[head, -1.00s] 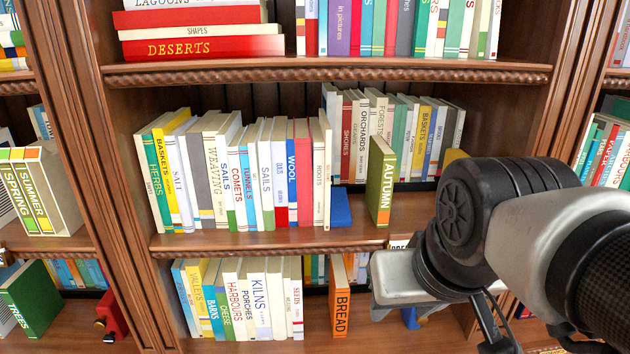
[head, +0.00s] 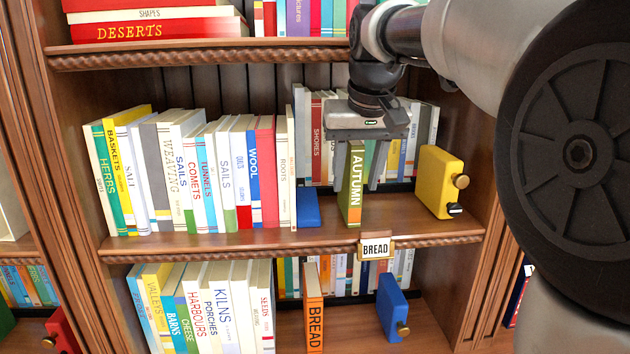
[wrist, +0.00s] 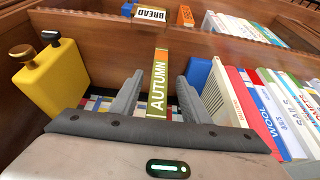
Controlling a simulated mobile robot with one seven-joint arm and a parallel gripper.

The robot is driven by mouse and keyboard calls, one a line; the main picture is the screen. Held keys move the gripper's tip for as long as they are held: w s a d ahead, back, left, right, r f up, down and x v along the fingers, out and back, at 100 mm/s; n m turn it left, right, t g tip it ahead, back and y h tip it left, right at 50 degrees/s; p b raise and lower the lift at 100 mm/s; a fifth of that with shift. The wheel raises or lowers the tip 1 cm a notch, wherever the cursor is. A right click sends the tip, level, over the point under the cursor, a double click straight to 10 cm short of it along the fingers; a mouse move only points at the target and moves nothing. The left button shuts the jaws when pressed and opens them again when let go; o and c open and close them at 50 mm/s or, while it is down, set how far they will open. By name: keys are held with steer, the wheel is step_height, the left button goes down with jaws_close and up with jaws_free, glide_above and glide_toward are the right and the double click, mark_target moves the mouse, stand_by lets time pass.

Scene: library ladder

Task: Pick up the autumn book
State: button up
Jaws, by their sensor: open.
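The autumn book (head: 353,190) stands upright on the middle shelf, its olive-green spine lettered AUTUMN with an orange and white band at the bottom. My gripper (head: 357,188) is open, with one finger on each side of the book's upper part. In the wrist view the autumn book (wrist: 158,84) stands between the two spread grey fingers of my gripper (wrist: 158,95), with a gap visible on both sides. The fingers partly hide the books behind.
A blue bookend (head: 308,208) and a row of books stand left of the autumn book. A yellow bookend (head: 442,182) with a knob stands to the right. The upper shelf (head: 190,52) is above. A BREAD label (head: 375,249) hangs on the shelf edge.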

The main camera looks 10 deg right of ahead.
mark_target(349, 200)
steer(key=x, duration=0.4)
steer(key=shift+s+f, duration=0.15)
steer(key=shift+f, duration=0.1)
jaws_close()
steer(key=shift+r, duration=0.1)
steer(key=shift+r, duration=0.1)
